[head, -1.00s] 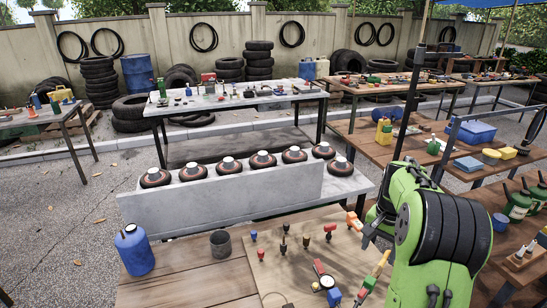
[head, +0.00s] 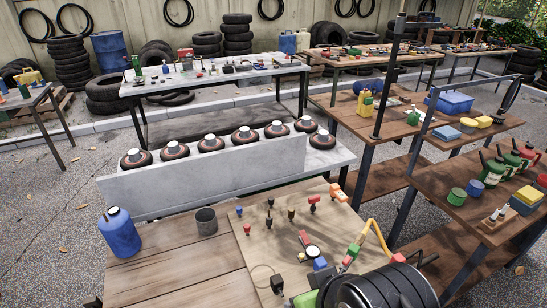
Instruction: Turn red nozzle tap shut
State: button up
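A wooden board (head: 262,238) on the workbench carries several small coloured taps and fittings. My green and black arm shows at the bottom right, in front of the board. My gripper is not visible.
A blue jug (head: 119,233) and a dark cup (head: 206,221) stand on the bench left of the board. A grey panel (head: 200,180) with several small wheels behind it borders the bench. Crowded wooden shelves (head: 455,215) stand on the right. Bare planks lie at the front left.

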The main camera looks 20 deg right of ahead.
aim_at(346, 261)
jog(key=z, duration=1.1)
